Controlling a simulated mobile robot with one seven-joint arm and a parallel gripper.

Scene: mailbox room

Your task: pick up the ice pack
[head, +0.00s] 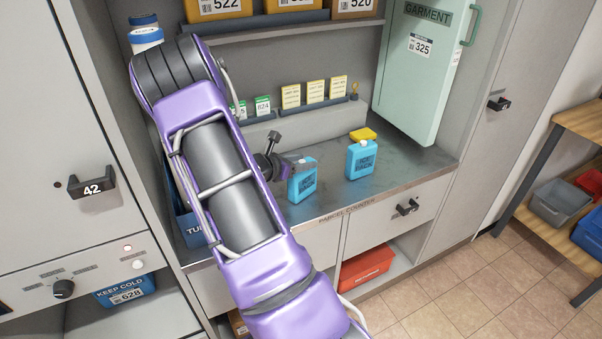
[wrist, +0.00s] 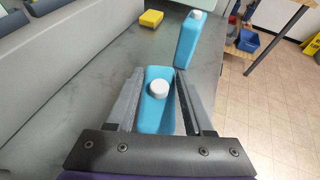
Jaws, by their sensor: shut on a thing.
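A blue ice pack (head: 302,182) with dark lettering is near the front edge of the parcel counter. My gripper (wrist: 159,76) is shut on it, one finger on each side. In the wrist view the held ice pack (wrist: 155,122) shows from above with its white cap between the fingers. I cannot tell whether its base touches the counter. A second blue ice pack (head: 361,161) stands upright to its right, apart from it; this one also shows in the wrist view (wrist: 188,42), beyond the fingers.
A yellow block (head: 363,134) lies on the counter (head: 405,165) behind the second ice pack. Small yellow and green-white boxes (head: 315,92) stand on a ledge at the back. A green garment door (head: 412,70) is at the right. My arm hides the counter's left part.

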